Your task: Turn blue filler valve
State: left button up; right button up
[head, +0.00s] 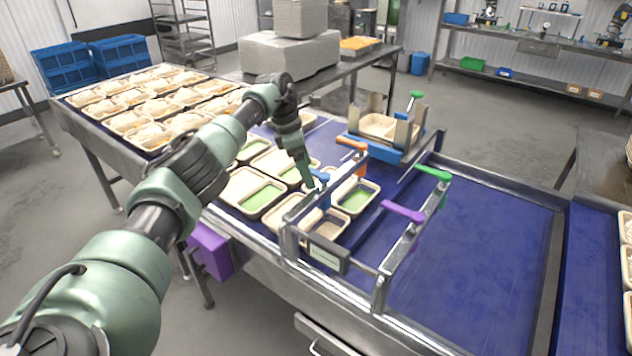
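The blue filler valve (322,176) stands on the near end of the metal filler frame above the blue conveyor. My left arm comes in from the left, and its gripper (309,184) points down right beside the blue valve. The fingertips are small and partly merge with the valve and frame, so I cannot tell whether they touch it or are open. An orange valve (352,145), a purple valve (402,211) and a green valve (433,173) sit on the same frame. My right gripper is not in view.
Trays with green filling (355,196) lie on the conveyor (470,260) behind and under the frame. The belt right of the frame is clear. A tray sealer-like fixture (372,150) stands farther back. Many filled trays (150,105) cover the table at left.

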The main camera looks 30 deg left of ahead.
pick_arm(q)
jog(key=shift+s+d+f, duration=0.15)
jog(key=shift+d+f, duration=0.05)
jog(key=shift+d, duration=0.1)
jog(key=shift+r, duration=0.2)
jog(key=p+v, duration=0.6)
jog(key=v, duration=0.2)
dwell(0.5)
jog(key=shift+f, duration=0.1)
